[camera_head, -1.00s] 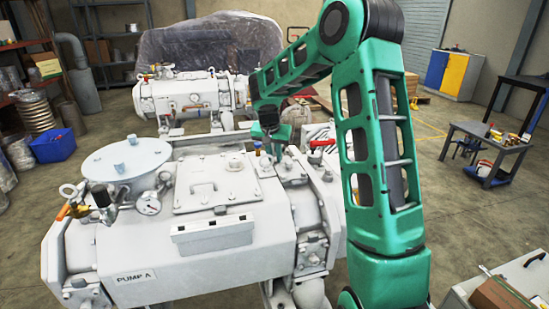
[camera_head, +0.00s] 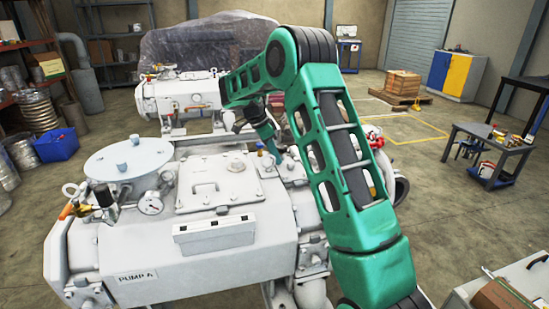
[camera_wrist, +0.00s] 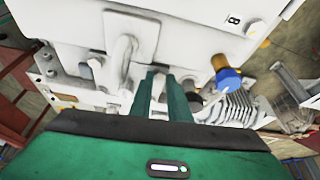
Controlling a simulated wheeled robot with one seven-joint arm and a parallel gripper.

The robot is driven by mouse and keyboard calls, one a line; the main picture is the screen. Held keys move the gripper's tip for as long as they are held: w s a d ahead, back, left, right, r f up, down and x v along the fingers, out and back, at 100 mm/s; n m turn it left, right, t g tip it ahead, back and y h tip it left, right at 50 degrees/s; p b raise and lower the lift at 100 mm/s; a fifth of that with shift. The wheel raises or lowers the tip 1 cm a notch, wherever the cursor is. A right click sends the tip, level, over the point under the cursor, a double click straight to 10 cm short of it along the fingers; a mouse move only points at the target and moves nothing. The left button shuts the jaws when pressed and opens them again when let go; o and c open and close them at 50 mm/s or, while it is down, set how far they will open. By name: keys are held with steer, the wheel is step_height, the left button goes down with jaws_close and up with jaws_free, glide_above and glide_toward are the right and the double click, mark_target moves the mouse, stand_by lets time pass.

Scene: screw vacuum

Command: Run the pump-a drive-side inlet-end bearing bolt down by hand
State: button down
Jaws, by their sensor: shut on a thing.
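Pump A is the large off-white machine (camera_head: 235,262) in the head view, with a "PUMP A" plate (camera_head: 137,276) low on its left. My gripper (camera_head: 276,158) is at the far right end of its top, beside a flat-lidded cover (camera_head: 218,185). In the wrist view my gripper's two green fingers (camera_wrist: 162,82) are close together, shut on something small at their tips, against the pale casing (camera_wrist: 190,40). The bolt itself is mostly hidden by the fingers and cannot be made out clearly.
A brass fitting with a blue cap (camera_wrist: 226,74) stands right of the fingers in the wrist view. A bent pale handle (camera_wrist: 122,55) is on their left. A second white pump (camera_head: 185,98) stands behind. A grey table (camera_head: 497,145) is at right, with open floor around it.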

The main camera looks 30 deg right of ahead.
steer(key=shift+w+d+r+m+g+y, duration=0.1)
steer(key=shift+m+g, duration=0.1)
steer(key=shift+m, duration=0.55)
steer(key=shift+w+a+m+g+y, duration=0.1)
steer(key=shift+w+m+g, duration=0.1)
steer(key=shift+m, duration=0.5)
steer(key=shift+w+d+r+m+g+y, duration=0.1)
steer(key=shift+m+g, duration=0.1)
steer(key=shift+m, duration=0.55)
steer(key=c, duration=1.8)
jaws_free()
steer(key=shift+o, duration=0.7)
steer(key=shift+s+f, duration=0.1)
steer(key=shift+s, duration=0.05)
